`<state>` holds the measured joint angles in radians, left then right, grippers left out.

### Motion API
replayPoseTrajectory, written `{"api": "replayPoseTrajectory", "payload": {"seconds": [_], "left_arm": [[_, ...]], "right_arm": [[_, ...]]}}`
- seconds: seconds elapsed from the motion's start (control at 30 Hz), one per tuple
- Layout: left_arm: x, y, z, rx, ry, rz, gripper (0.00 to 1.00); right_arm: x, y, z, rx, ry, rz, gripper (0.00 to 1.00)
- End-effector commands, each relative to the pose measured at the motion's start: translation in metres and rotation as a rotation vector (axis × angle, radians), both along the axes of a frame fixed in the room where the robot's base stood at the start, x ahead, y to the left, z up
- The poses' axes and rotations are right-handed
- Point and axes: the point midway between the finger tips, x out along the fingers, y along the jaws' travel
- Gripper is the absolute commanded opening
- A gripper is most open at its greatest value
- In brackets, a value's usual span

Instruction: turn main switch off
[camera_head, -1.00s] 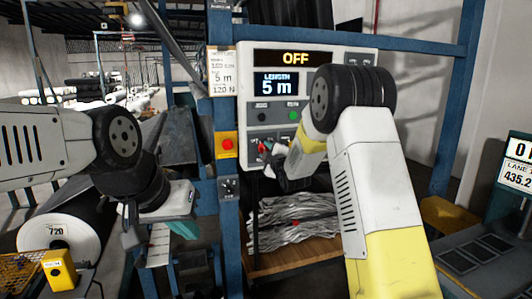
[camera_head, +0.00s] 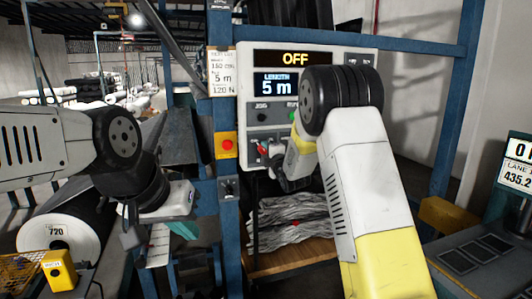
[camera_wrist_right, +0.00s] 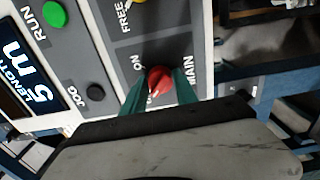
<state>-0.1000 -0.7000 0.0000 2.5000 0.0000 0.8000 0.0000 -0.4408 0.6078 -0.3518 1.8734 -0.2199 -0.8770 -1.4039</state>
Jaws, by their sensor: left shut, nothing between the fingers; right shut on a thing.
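The main switch is a red knob (camera_wrist_right: 160,79) on the grey control panel, between the printed words ON and MAIN in the right wrist view. My right gripper (camera_wrist_right: 158,92) is shut on this knob, with one teal finger on each side of it. In the head view my right gripper (camera_head: 268,153) is at the lower left of the control panel (camera_head: 330,52), and the knob is mostly hidden there. The panel's display (camera_head: 295,59) reads OFF. My left gripper (camera_head: 184,229) is shut and empty, low at the left, away from the panel.
A green RUN button (camera_wrist_right: 54,14) and a black JOG knob (camera_wrist_right: 95,92) sit near the switch. A yellow box with a red button (camera_head: 227,145) is on the blue post left of the panel. Grey crumpled material (camera_head: 290,220) lies on a shelf below.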

Motion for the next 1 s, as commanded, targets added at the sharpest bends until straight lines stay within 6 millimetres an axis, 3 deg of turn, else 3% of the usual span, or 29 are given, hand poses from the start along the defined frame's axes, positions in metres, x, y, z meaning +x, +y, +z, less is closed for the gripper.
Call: {"api": "replayPoseTrajectory", "payload": {"seconds": [0.17,0.2,0.3,0.67,1.0], "left_arm": [[0.000,0.000,0.000,0.000,0.000,0.000,0.00],[0.000,0.000,0.000,0.000,0.000,0.000,0.00],[0.000,0.000,0.000,0.000,0.000,0.000,0.00],[0.000,0.000,0.000,0.000,0.000,0.000,0.00],[0.000,0.000,0.000,0.000,0.000,0.000,0.00]], "right_arm": [[0.000,0.000,-0.002,-0.003,0.003,0.000,0.00],[0.000,0.000,-0.002,-0.002,0.003,0.000,0.39],[0.000,0.000,-0.001,-0.002,0.003,0.000,0.56],[-0.003,-0.001,0.000,0.000,0.001,0.000,0.56],[-0.054,-0.018,0.000,0.000,0.002,0.000,0.56]]}}
